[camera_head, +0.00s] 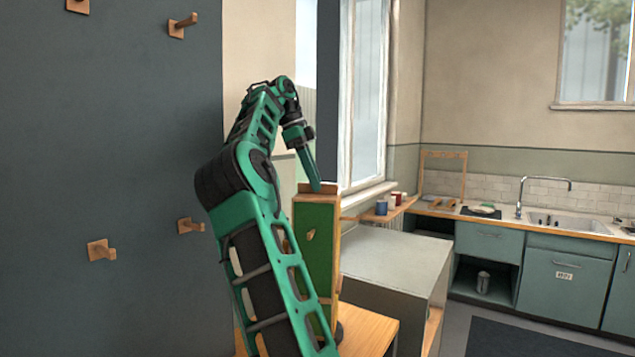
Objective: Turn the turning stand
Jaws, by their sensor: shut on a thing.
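A tall upright block with a green face and wooden edges (331,240) stands on a wooden table top; it looks like the turning stand. A small wooden knob sits on its green face. My gripper (316,187) points down at the block's top end and is shut on it, at the wooden top edge. The fingertips are small here and partly hidden. My green and black arm covers the block's lower left part and its foot.
A wooden table top (368,333) lies under the block. A grey cabinet (395,262) stands close on its right. A dark wall panel (110,170) with wooden pegs fills the left. A window ledge holds small cups (382,207). A sink counter (560,232) runs along the back right.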

